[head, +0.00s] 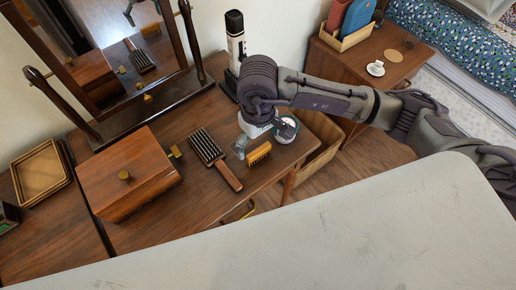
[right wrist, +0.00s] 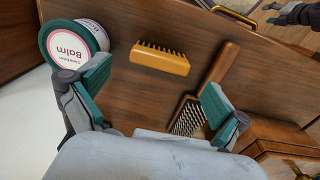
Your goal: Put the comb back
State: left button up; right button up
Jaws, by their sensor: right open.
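The comb (head: 259,153) is small and yellow-orange with a row of teeth. It lies flat on the brown wooden table near its front edge. My right gripper (head: 256,140) is open and empty just above and behind the comb. In the right wrist view the comb (right wrist: 160,60) lies ahead of the gap between the open fingers (right wrist: 156,78), apart from both. A wooden box (head: 124,178) with a closed lid and brass knob stands at the left on the table. A grey part (right wrist: 293,13) at the wrist view's top right may be my left gripper; its jaws are unclear.
A wooden hairbrush (head: 215,158) lies left of the comb. A Balm jar (right wrist: 72,42) stands beside the right gripper. Small trays (head: 42,172) lie far left. A pale surface (head: 380,225) fills the foreground.

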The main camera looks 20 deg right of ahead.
aim_at(258, 149)
notch_tip(258, 149, up, 7)
jog(key=shift+b, duration=0.4)
